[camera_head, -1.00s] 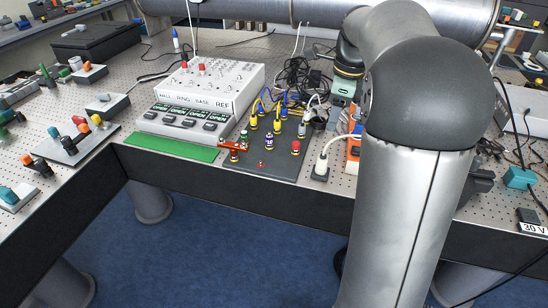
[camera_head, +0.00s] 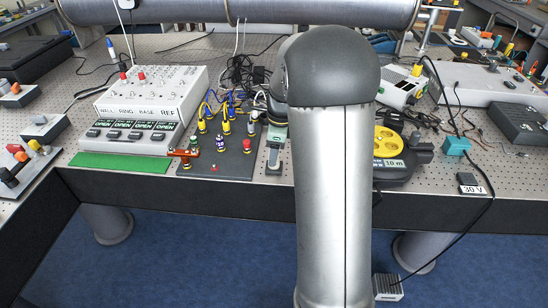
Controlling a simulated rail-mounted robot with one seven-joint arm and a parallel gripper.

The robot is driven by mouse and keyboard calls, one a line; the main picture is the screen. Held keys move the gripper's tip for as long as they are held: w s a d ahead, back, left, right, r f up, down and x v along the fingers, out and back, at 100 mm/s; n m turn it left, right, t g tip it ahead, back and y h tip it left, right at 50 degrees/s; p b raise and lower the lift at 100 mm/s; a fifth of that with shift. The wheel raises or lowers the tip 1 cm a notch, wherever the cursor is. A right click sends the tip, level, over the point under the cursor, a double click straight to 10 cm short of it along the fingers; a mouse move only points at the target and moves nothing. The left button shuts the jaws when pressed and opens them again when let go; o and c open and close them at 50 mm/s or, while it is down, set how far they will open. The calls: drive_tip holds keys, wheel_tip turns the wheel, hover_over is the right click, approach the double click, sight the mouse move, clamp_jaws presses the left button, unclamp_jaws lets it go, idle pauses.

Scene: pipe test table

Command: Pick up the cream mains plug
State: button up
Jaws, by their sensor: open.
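The cream mains plug cannot be made out now; my gripper (camera_head: 273,157) covers the place where it stood. A dark block (camera_head: 273,170), where the plug was, shows just below the fingers at the front of the table. My gripper points down over this block, right of the dark panel with coloured terminals. Its jaws are open. Whether the plug is between the fingers or touching them I cannot tell.
The terminal panel (camera_head: 215,165) with upright coloured posts and cables stands close left of my gripper. Further left is a white switch box (camera_head: 150,90) with a green mat (camera_head: 135,165) in front. A yellow reel (camera_head: 388,141) stands right of my arm.

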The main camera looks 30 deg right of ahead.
drive_tip(key=shift+w+a+f, duration=0.1)
drive_tip(key=shift+f, duration=1.35)
drive_tip(key=c, duration=1.1)
drive_tip(key=shift+r, duration=0.1)
drive_tip(key=shift+r, duration=0.55)
drive_tip(key=s+d+r+b, duration=0.1)
drive_tip(key=s+r, duration=0.3)
drive_tip(key=s+d+r+b, duration=0.1)
drive_tip(key=s+r, duration=0.2)
drive_tip(key=s, duration=0.2)
drive_tip(key=s+d+r+b, duration=0.1)
drive_tip(key=s+r, duration=0.3)
drive_tip(key=shift+s+d+r, duration=0.25)
drive_tip(key=shift+d+r, duration=0.1)
drive_tip(key=shift+d, duration=0.05)
